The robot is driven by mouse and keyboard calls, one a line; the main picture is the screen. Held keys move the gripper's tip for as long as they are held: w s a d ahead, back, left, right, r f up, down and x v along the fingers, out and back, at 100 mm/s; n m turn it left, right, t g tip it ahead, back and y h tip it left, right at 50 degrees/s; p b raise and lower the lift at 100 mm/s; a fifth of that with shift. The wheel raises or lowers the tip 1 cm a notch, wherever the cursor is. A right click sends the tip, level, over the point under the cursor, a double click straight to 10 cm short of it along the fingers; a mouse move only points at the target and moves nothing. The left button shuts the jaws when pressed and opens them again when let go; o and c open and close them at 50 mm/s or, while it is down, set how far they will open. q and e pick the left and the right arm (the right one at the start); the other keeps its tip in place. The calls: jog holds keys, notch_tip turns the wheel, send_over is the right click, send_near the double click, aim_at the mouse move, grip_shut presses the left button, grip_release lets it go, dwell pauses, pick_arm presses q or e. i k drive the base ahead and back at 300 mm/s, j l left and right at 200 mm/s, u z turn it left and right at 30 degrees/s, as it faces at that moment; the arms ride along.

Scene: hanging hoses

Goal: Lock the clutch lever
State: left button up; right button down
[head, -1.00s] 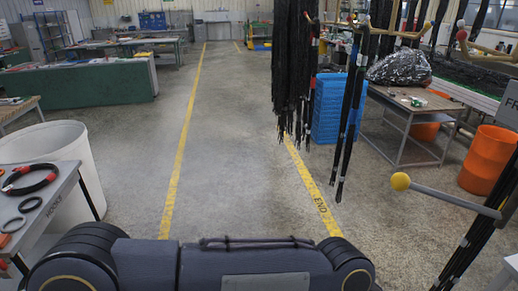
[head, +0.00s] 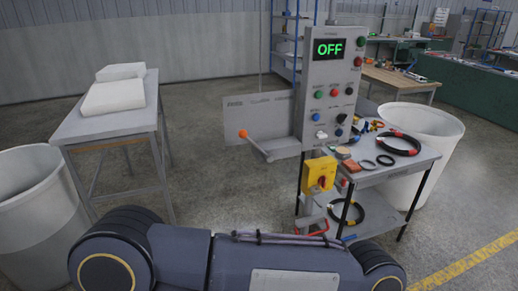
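The panel has a display reading "OFF" in green (head: 329,48) and several coloured buttons and knobs. A yellow box with a red switch (head: 319,176) is mounted below the panel. Neither of my grippers shows; only my own dark body is at the bottom.
A grey side table (head: 378,172) with black rings and tools stands behind and right of the panel. A white bin (head: 424,123) is right of it. A table with white blocks (head: 110,125) and another bin (head: 38,200) stand at left. Bare floor lies between.

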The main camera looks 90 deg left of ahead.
aim_at(242, 134)
jog(key=u, duration=2.7)
jog(key=i+j+u, duration=0.1)
jog(key=i+j+z, duration=0.3)
jog(key=z, duration=0.2)
jog(key=i+j+z, duration=0.2)
jog(key=j+z, duration=0.25)
jog(key=l, duration=0.1)
